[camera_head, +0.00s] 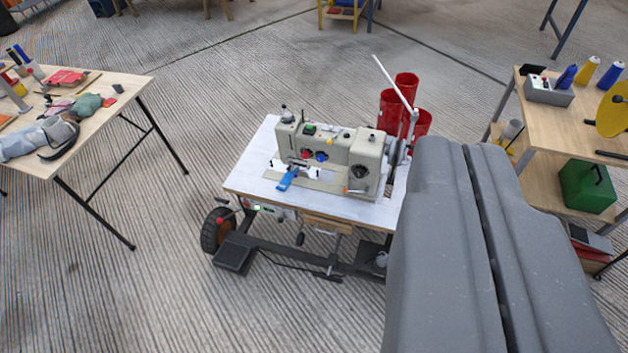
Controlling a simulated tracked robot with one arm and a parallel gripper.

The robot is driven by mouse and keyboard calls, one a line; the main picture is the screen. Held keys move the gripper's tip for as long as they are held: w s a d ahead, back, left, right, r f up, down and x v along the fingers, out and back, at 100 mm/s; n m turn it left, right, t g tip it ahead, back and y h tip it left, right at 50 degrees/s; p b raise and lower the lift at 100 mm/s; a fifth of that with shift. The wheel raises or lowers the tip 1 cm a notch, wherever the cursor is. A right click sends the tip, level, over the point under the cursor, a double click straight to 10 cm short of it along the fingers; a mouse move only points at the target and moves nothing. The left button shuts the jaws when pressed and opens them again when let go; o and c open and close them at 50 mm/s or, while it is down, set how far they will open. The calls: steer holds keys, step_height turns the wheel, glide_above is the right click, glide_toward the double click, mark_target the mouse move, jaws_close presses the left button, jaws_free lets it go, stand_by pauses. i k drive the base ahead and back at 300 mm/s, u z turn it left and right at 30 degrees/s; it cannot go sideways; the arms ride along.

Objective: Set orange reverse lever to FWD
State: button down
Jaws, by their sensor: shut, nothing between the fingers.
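A cream sewing machine (340,150) stands on a white-topped wheeled cart (250,180) in the middle of the view. A small orange lever tip (346,190) shows low on the machine's front, left of the round dial (359,171). It is too small to read its setting, and no FWD marking can be read. My gripper (464,147) is large and grey at the lower right, its two fingers shut together with nothing between them. It appears in front of the cart's right end and hides part of it. It is not seen touching the lever.
Red cylinders (390,110) and a slanted white rod (393,82) stand behind the machine's right end. A blue handle (288,178) sticks out at its front left. A cluttered table (125,88) is left, a wooden bench (538,118) right. Ribbed floor is open at lower left.

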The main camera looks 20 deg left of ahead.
mark_target(345, 190)
steer(key=z, duration=0.1)
steer(key=i, duration=1)
